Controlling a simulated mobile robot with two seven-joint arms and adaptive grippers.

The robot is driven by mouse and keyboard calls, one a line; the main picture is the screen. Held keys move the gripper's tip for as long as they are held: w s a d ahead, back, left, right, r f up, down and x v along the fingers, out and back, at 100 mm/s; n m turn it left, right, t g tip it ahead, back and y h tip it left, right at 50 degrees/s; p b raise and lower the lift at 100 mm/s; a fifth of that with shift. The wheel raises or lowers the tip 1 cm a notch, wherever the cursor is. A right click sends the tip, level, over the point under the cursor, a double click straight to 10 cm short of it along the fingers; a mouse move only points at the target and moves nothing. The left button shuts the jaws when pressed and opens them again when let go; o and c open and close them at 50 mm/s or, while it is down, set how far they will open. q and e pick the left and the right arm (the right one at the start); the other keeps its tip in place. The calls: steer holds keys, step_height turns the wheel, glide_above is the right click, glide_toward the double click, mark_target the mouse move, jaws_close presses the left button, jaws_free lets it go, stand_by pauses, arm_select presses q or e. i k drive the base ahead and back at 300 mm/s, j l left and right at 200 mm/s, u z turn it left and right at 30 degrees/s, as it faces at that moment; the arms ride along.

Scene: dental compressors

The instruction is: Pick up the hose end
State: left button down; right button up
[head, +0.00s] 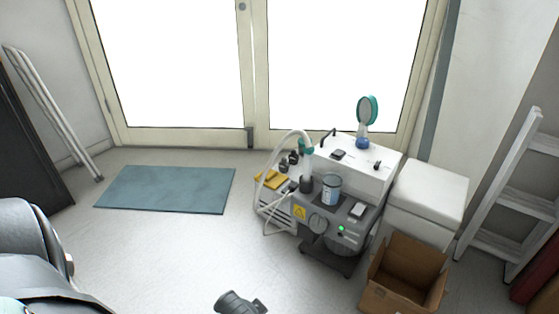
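A pale hose (275,151) arches up over the left side of the dental compressor unit (345,217). One stretch runs up to a teal fitting (306,147) above a clear tube. Another stretch hangs down the left side of the unit towards the floor. Which part is the free hose end is too small to tell. A grey arm of mine is at the lower left, far from the hose.
An open cardboard box (404,273) stands at the unit's right front, with a white cabinet (428,192) behind it. A white ladder (511,183) leans at the right. A blue-grey mat (167,189) lies left of the unit.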

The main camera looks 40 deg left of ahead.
mark_target(307, 159)
steer(key=u, duration=0.95)
